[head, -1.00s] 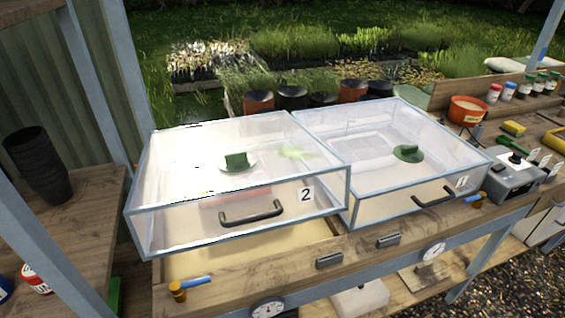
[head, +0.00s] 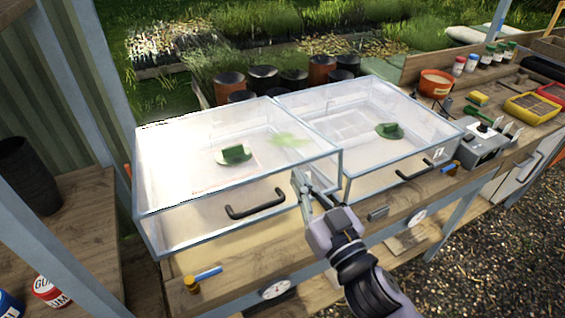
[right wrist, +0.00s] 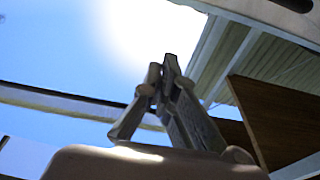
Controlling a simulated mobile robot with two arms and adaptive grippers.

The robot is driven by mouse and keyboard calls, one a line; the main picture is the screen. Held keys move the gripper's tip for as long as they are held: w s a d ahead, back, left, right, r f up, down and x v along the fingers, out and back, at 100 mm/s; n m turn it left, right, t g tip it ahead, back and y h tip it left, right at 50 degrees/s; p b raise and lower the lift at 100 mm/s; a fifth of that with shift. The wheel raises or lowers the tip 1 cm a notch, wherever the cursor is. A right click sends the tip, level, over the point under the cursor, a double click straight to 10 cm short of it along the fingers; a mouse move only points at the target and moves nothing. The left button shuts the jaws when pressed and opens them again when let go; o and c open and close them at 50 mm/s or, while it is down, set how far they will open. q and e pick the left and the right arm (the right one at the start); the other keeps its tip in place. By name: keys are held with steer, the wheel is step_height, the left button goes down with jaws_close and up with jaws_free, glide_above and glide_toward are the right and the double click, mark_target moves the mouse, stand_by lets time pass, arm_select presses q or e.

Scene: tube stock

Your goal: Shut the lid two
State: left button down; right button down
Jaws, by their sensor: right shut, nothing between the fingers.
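Lid two (head: 160,215) is the left clear cover with a pale blue frame and a black handle (head: 255,204) on its front. Its front lower edge stands above the bed's wooden front rail, with a pale gap below. Its number label is not visible now; my right gripper (head: 300,180) is in front of that part. The gripper is shut and empty at the lid's front right corner; I cannot tell whether it touches. In the right wrist view the fingers (right wrist: 168,65) are together against the sky. My left gripper is not in view.
A second clear lid (head: 365,182) with a black handle stands close on the right. A blue-handled tool (head: 208,272) lies on the front rail at left. A grey control box (head: 484,142) and an orange bowl (head: 436,84) are further right.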

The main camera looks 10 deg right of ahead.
steer(key=r+p, duration=0.2)
steer(key=p, duration=0.1)
glide_above(284, 166)
steer(key=s, duration=0.2)
steer(key=shift+w+a+f, duration=0.15)
steer(key=shift+w+a, duration=0.1)
steer(key=shift+a, duration=0.15)
steer(key=f, duration=0.3)
steer(key=shift+s+d+f, duration=0.1)
steer(key=shift+s+d, duration=0.05)
steer(key=shift+s, duration=0.1)
steer(key=shift+s+f, duration=0.25)
steer(key=shift+f, duration=0.4)
